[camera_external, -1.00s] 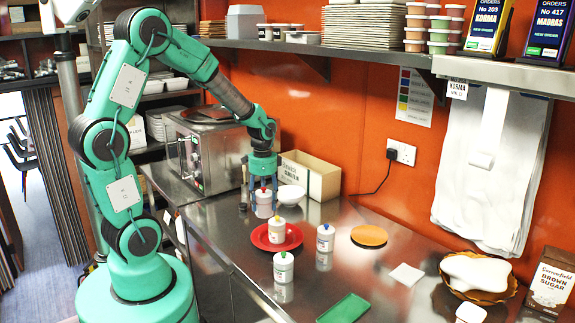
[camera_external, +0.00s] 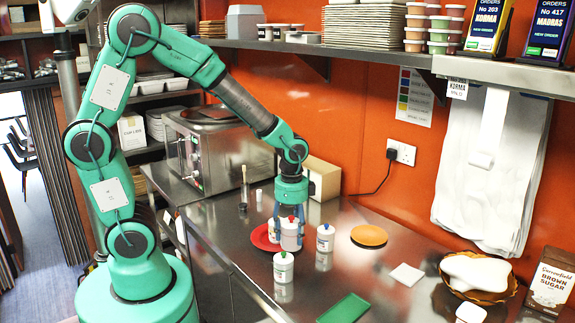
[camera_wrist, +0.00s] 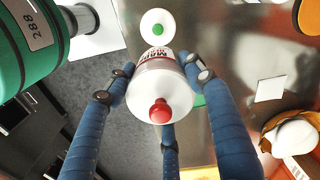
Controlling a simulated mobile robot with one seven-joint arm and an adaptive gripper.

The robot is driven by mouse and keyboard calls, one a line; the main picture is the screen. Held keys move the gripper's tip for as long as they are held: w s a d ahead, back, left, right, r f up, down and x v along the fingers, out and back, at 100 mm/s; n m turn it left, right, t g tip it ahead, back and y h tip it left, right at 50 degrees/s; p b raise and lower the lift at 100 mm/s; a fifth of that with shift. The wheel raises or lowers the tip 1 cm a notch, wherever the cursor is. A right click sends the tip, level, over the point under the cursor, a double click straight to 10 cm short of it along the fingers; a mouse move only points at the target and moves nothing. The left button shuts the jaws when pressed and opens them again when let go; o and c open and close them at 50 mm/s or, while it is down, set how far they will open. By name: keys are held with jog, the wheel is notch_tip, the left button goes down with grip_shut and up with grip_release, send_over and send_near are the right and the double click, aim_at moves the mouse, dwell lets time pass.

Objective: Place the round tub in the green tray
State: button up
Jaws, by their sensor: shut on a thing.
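A round white tub with a red knob (camera_external: 290,236) is held between the fingers of my gripper (camera_external: 289,226), in front of the red plate's right side. It fills the middle of the wrist view (camera_wrist: 158,85). Its height above the counter is hard to tell. The green tray (camera_external: 344,308) lies empty at the counter's front, right of and nearer than my gripper. A similar tub with a green knob (camera_external: 283,267) stands in front of my gripper, and one with a blue knob (camera_external: 325,238) stands just to its right.
A red plate (camera_external: 258,239) carries another tub, partly hidden by my gripper. An orange plate (camera_external: 369,236), white square (camera_external: 406,274), basket (camera_external: 480,293) and brown sugar box (camera_external: 552,278) are to the right. A cardboard box (camera_external: 323,178) stands behind.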

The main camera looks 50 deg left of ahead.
jog(key=s+d+m, duration=0.4)
jog(key=s+d, duration=0.5)
jog(key=d, duration=0.4)
notch_tip(320, 180, down, 11)
jog(key=shift+w+a, duration=0.15)
jog(key=shift+a, duration=0.2)
jog(key=b, duration=0.1)
send_over(344, 314)
jog(key=shift+w+f, duration=0.1)
jog(key=shift+f, duration=0.65)
jog(key=shift+f, duration=0.1)
jog(key=shift+f+b, duration=0.3)
jog(key=shift+f, duration=1.4)
jog(key=shift+f, duration=0.15)
